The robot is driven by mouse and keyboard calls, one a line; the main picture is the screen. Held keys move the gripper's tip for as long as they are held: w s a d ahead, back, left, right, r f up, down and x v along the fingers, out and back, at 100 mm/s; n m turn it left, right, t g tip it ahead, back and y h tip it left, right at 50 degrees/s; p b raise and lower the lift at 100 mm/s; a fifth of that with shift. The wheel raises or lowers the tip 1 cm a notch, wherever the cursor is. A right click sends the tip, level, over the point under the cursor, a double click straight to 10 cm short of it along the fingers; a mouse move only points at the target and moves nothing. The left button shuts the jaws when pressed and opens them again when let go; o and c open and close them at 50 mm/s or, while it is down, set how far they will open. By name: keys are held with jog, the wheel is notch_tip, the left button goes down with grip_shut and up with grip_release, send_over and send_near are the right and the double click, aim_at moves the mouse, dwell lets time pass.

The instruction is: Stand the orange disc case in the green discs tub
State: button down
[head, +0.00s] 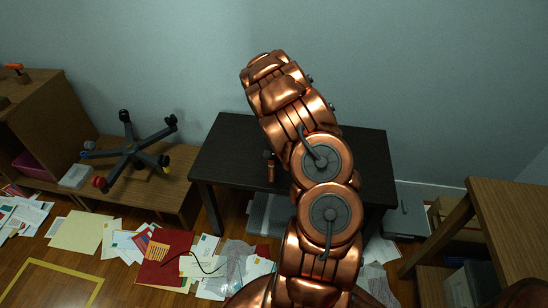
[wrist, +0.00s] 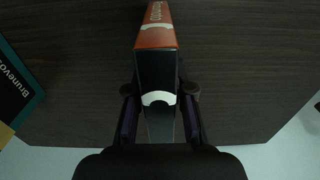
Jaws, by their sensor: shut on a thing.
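In the wrist view, my gripper (wrist: 160,95) is shut on the orange disc case (wrist: 156,38). The case has an orange part with white lettering at the top of the picture and a black part between the fingers. Its far end runs out of the top of the picture. Dark wood grain fills the view behind it; I cannot tell whether the case touches that surface. I cannot make out the green discs tub in either view.
A dark table (head: 225,150) stands against the wall beneath my arm. A teal item with white lettering (wrist: 14,88) is at the left of the wrist view. An upturned chair base (head: 130,150) lies on a low wooden bench. Papers (head: 165,258) litter the floor. A wooden desk (head: 510,220) stands right.

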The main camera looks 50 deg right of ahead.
jog(key=shift+r, duration=0.15)
jog(key=shift+r, duration=0.8)
jog(key=shift+r+p, duration=0.85)
jog(key=shift+r, duration=3.8)
